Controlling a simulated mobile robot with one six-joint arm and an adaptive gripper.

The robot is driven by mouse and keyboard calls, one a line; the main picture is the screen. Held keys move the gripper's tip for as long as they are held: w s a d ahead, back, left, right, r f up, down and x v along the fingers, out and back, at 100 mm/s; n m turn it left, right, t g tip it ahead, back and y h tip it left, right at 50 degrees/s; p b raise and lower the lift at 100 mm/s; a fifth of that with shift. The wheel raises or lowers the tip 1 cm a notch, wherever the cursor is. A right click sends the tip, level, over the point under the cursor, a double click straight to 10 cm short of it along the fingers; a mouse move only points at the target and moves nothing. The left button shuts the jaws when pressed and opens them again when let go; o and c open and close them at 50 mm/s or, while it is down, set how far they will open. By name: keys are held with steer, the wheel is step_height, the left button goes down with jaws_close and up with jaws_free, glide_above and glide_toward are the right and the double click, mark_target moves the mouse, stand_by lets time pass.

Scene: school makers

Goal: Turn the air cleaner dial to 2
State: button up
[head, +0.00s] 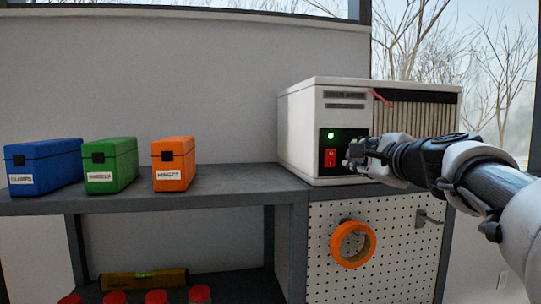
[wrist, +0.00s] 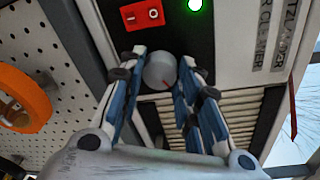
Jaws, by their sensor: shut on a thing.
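The air cleaner (head: 297,135) is a white box with a black control panel (head: 325,142) and a slatted grille. In the wrist view its round grey dial (wrist: 160,71) sits between the two fingers of my gripper (wrist: 161,68), which is shut on it. In the head view my gripper (head: 352,153) reaches the panel from the right and hides the dial. The dial's number marks cannot be read. A red rocker switch (head: 330,158) and a lit green lamp (head: 331,135) are beside it; the switch (wrist: 141,13) and lamp (wrist: 195,4) also show in the wrist view.
The cleaner stands on a grey bench (head: 235,178). Blue (head: 45,165), green (head: 110,163) and orange (head: 174,163) boxes stand to the left. Below, an orange ring (head: 353,244) hangs on a white pegboard (head: 400,255). A red strip (head: 381,97) is at the grille.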

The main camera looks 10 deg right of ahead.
steer(key=o, duration=1.1)
